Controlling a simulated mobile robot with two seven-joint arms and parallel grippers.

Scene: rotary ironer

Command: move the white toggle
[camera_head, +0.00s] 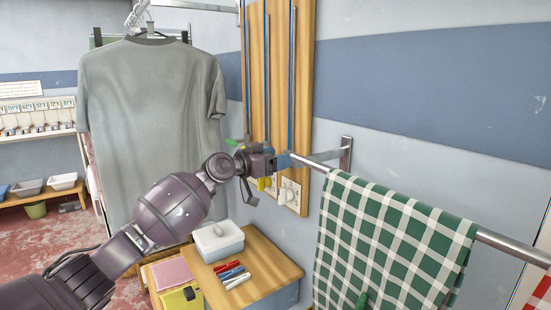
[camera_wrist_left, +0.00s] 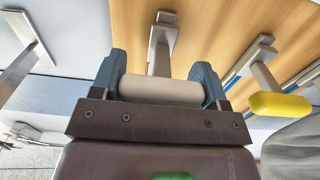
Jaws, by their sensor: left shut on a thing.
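My left gripper (camera_head: 277,161) is at the wooden board on the wall, near the end of the towel rail. In the left wrist view the white toggle (camera_wrist_left: 160,89) is a pale cylinder lying across between the two blue-grey fingers. The gripper (camera_wrist_left: 160,84) is shut on it. A grey stem (camera_wrist_left: 161,48) runs from the toggle to the board. In the head view the white toggle is hidden by the gripper. My right gripper is not in view.
A yellow toggle (camera_wrist_left: 280,104) is beside the gripper, and a green one (camera_head: 232,142) is left of it. The board (camera_head: 279,70) has vertical blue slots. A checked green towel (camera_head: 390,240) hangs on a rail at the right. A grey shirt (camera_head: 150,120) hangs left.

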